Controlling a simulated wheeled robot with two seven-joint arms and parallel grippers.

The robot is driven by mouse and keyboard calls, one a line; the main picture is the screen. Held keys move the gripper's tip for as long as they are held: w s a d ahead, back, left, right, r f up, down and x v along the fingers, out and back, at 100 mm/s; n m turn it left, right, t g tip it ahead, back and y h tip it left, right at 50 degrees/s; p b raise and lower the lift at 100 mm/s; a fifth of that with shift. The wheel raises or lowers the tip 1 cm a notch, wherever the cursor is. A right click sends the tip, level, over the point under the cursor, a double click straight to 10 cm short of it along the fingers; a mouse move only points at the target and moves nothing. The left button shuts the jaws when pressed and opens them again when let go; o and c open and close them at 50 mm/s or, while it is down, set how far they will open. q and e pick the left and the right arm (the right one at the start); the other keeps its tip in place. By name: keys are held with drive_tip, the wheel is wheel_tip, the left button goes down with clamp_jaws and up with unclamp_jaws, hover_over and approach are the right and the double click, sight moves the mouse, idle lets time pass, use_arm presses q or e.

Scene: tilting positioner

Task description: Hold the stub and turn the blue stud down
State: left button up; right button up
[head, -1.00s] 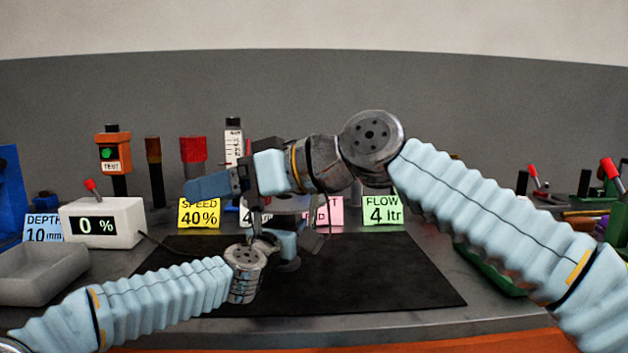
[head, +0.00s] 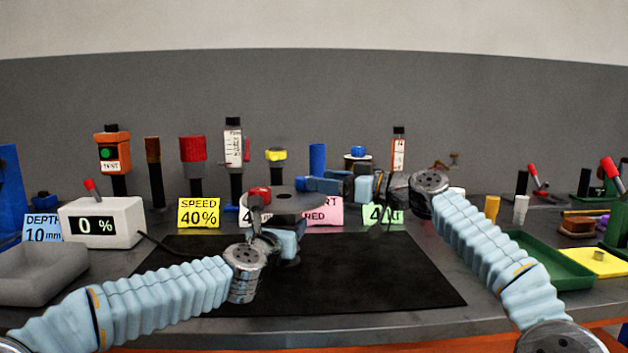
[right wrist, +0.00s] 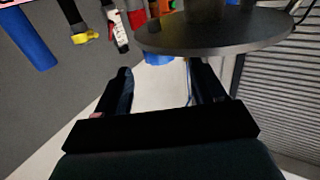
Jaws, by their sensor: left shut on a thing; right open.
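The round grey disc (head: 292,204) of the positioner stands above the black mat, with a red stud (head: 260,193) at its left rim. My left gripper (head: 272,238) is below the disc, shut on a part that its jaws hide, probably the stub. My right gripper (head: 318,184) is open and empty, reaching in from the right at about the disc's height. In the right wrist view the disc (right wrist: 225,38) lies across the finger ends. A blue patch (right wrist: 155,58) shows past its rim; I cannot tell whether it is the blue stud.
A black mat (head: 390,275) has free room at the right. A grey box reading 0 % (head: 103,222) and a grey tray (head: 42,272) stand left. A green tray (head: 545,262) stands right. Signs and several upright posts line the back, with a blue cylinder (head: 317,158) behind my right gripper.

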drive_tip(key=shift+x, duration=1.75)
